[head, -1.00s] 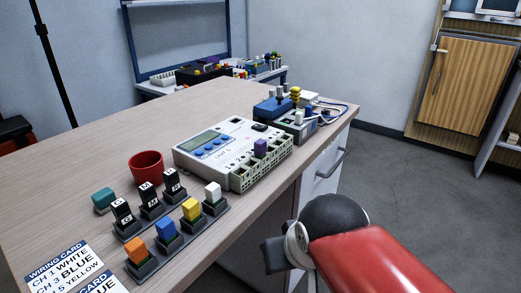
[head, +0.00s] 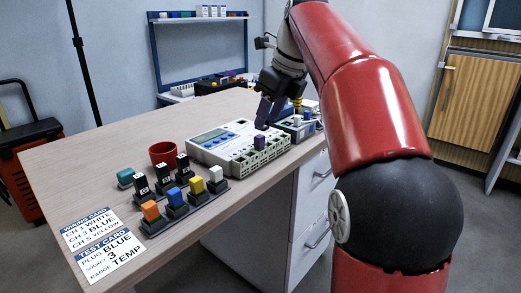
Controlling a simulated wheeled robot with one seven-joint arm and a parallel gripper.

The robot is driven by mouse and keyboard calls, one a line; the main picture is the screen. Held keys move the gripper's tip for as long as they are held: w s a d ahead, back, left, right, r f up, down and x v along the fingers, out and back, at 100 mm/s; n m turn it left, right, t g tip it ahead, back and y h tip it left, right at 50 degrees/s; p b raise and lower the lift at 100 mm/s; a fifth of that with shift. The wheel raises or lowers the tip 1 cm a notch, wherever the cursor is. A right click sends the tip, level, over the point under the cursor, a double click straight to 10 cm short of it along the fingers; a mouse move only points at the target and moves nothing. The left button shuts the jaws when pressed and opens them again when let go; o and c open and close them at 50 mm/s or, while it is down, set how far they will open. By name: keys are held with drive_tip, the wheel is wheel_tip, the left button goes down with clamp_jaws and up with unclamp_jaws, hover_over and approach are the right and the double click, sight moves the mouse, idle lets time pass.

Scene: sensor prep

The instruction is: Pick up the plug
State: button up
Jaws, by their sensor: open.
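A blue plug (head: 175,197) stands upright in a dark holder on the desk, between an orange plug (head: 150,211) and a yellow plug (head: 196,186). A white plug (head: 216,173) stands at the end of that row. A purple plug (head: 259,142) sits in the front sockets of the white unit (head: 225,155). My gripper (head: 264,124) is open, pointing down over the back right of this unit, behind the purple plug and apart from the coloured row. Its fingertips are small and dark; I cannot tell whether they touch anything. The test card (head: 110,258) reads plug blue, socket 3, range temp.
Several black labelled blocks (head: 163,178), a teal block (head: 125,178) and a red cup (head: 162,154) stand behind the coloured row. A wiring card (head: 88,229) lies at front left. Blue and white devices (head: 299,127) stand right of the unit. The desk's left side (head: 85,160) is clear.

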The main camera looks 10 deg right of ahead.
sight(261, 136)
drive_tip(key=shift+m, duration=0.5)
drive_tip(key=x, duration=0.2)
drive_tip(key=b+x, duration=0.1)
drive_tip(key=x, duration=0.2)
drive_tip(key=b+x, duration=0.1)
drive_tip(key=x, duration=0.1)
drive_tip(key=shift+w+d+f, duration=0.15)
drive_tip(key=shift+w+f, duration=0.15)
drive_tip(key=shift+w, duration=0.05)
clamp_jaws()
drive_tip(key=shift+r, duration=0.1)
